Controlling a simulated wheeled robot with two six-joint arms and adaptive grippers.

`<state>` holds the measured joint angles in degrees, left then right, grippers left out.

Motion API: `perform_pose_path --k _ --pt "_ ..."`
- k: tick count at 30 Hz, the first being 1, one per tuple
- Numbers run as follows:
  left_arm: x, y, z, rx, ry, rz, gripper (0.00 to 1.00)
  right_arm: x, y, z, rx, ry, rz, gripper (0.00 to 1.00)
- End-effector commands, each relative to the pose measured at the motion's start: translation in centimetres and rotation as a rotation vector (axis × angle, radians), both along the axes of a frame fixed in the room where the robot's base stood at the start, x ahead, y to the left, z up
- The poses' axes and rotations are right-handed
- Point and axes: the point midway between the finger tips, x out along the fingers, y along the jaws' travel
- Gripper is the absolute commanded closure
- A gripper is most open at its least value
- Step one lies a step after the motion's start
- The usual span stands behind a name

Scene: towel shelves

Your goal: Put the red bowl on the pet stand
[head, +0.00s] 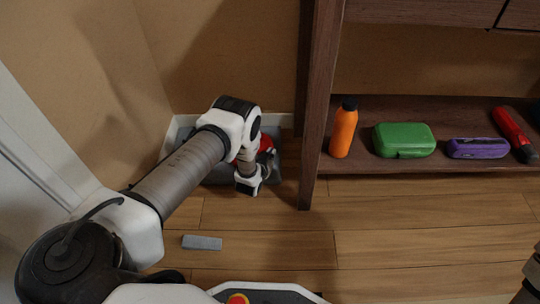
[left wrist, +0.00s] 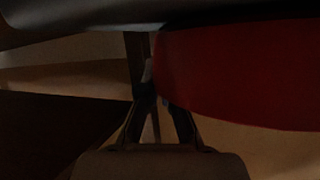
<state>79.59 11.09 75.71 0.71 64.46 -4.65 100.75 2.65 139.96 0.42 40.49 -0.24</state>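The red bowl (head: 266,145) is in the far corner by the wall, partly hidden behind my left wrist. In the left wrist view the red bowl (left wrist: 240,75) fills much of the right side. My left gripper (head: 246,186) is down at the bowl; its fingertips are not clear in the head view. In the left wrist view the left gripper's fingers (left wrist: 155,97) come close together at the bowl's edge and look shut on it, though the picture is dark. The grey pet stand (head: 214,177) lies low in the corner under and around the bowl, mostly hidden by my arm.
A dark wooden shelf post (head: 315,120) stands just right of the corner. The low shelf holds an orange bottle (head: 343,130), a green box (head: 404,140), a purple case (head: 478,148) and a red flashlight (head: 512,131). A small grey block (head: 202,242) lies on the otherwise open floor.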

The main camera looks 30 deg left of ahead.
Motion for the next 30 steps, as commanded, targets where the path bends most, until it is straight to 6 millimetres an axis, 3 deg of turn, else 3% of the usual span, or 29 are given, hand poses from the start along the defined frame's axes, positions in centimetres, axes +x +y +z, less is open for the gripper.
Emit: perform_pose_path --k 6,9,20,23,30 --pt "0.0 0.0 -0.4 0.000 -0.001 0.000 1.00 0.1 0.0 -0.4 0.000 -0.003 0.002 0.60" --pt "0.0 0.0 -0.2 0.000 0.000 0.000 0.69 0.1 0.0 -0.2 0.000 -0.003 0.002 0.60" --pt "0.0 0.0 0.5 0.000 -0.001 0.000 0.69 0.0 0.0 0.4 0.000 0.000 0.000 0.60" --pt "-1.4 -0.4 1.2 -0.001 0.003 -0.001 0.69 -0.2 0.0 1.7 0.001 0.006 -0.003 0.60" --pt "-6.9 -1.7 3.8 0.000 0.005 -0.001 0.69 -0.5 0.0 5.6 0.004 0.017 -0.001 0.60"
